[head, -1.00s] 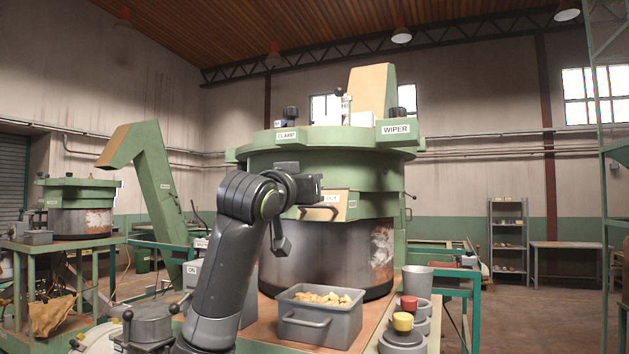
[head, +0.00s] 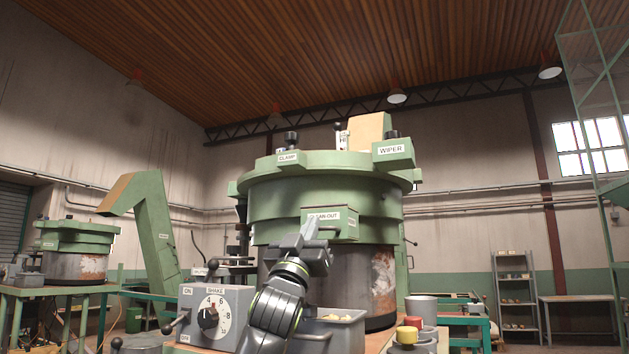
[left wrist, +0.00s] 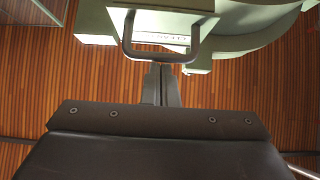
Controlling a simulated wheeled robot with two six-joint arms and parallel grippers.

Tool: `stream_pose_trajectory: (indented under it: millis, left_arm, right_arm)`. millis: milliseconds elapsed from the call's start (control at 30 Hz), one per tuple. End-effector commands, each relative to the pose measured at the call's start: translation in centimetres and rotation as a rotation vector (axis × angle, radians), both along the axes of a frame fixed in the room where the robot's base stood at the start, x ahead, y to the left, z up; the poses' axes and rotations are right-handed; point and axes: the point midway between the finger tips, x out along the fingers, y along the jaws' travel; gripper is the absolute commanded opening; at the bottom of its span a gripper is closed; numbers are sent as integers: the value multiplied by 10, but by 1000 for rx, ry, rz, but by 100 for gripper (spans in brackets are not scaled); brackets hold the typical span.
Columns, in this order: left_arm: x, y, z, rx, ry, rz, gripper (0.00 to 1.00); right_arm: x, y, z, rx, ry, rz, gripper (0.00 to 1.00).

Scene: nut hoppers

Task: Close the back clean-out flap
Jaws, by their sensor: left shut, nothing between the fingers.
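The near green hopper (head: 290,210) has a jutting green box with a flap labelled CLEAN-OUT (head: 342,221) on the side facing me. The flap also shows at the top of the left wrist view (left wrist: 105,22), with a dark U-shaped handle (left wrist: 160,57). I cannot tell how far open it stands. My left gripper (head: 313,228) is shut and empty, pointing up in front of the flap and hiding part of it. In the left wrist view its fingertips (left wrist: 160,68) are at the handle's bar; I cannot tell whether they touch. My right gripper is not in view.
A grey SHAKE control box (head: 228,322) with a dial stands left of my arm. A grey bin (head: 345,330) sits below the flap. A smaller hopper (head: 75,240) stands far left.

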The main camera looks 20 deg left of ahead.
Motion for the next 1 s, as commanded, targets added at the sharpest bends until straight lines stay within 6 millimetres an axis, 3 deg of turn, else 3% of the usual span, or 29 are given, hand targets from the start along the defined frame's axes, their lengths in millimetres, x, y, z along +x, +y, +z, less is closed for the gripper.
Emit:
stream_pose_trajectory:
  millis: [367,767,1000]
  left_arm:
    - [3,0,-4,0,2,0,0]
    - [3,0,-3,-1,3,-1,0]
    - [4,2,15,-1,2,-2,0]
  right_arm:
    - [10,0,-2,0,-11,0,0]
    - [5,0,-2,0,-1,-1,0]
    - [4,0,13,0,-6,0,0]
